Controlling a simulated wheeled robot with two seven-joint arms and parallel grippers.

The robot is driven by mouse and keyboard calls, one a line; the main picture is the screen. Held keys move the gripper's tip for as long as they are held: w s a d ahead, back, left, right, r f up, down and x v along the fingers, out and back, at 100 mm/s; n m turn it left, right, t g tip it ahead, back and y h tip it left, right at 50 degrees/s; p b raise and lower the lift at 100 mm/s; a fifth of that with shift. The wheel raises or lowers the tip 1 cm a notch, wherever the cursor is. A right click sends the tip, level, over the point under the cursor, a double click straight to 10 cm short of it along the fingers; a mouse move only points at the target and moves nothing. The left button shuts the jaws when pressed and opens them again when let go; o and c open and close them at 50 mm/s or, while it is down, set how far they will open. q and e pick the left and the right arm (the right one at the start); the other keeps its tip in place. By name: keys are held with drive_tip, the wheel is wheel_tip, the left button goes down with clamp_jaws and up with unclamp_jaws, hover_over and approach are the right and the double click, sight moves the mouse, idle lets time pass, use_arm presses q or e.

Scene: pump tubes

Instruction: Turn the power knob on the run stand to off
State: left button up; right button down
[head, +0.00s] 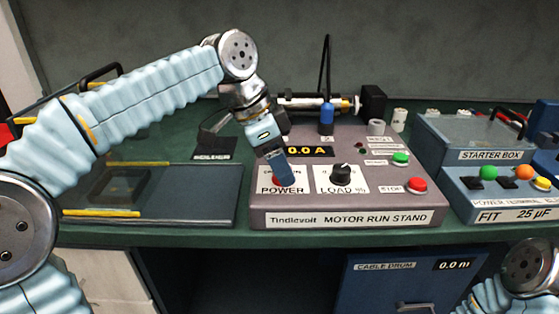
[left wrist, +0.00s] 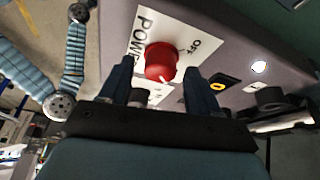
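A pale pointer mark on the knob faces the bottom of the left wrist view, away from OFF. In the head view the knob is mostly hidden behind my left gripper (head: 281,178), which points down at it. My left gripper (left wrist: 157,70) is open, one finger on either side of the knob with visible gaps. My right gripper is out of view.
The black load knob (head: 341,172) stands just right of the power knob. Green (head: 400,159) and red (head: 417,185) buttons are further right. The starter box (head: 485,155) stands beyond them. A flat dark tray (head: 200,190) lies left of the stand.

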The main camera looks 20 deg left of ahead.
use_arm(q)
drive_tip(key=c, duration=1)
drive_tip(key=shift+o, duration=0.2)
drive_tip(key=n+t+y, duration=0.1)
drive_tip(key=n, duration=0.3)
drive_tip(key=shift+s+d+n, duration=0.1)
drive_tip(key=shift+n, duration=0.3)
drive_tip(key=n+y, duration=0.1)
drive_tip(key=n, duration=0.1)
drive_tip(key=n+t, duration=0.1)
drive_tip(key=n, duration=0.1)
drive_tip(key=shift+d+n+y, duration=0.15)
drive_tip(key=shift+n+y, duration=0.15)
drive_tip(key=shift+y, duration=0.1)
drive_tip(key=n+y, duration=0.1)
drive_tip(key=n, duration=0.3)
drive_tip(key=shift+d+y, duration=0.1)
drive_tip(key=shift+y, duration=0.3)
drive_tip(key=shift+n+y, duration=0.7)
drive_tip(key=shift+n, duration=1.4)
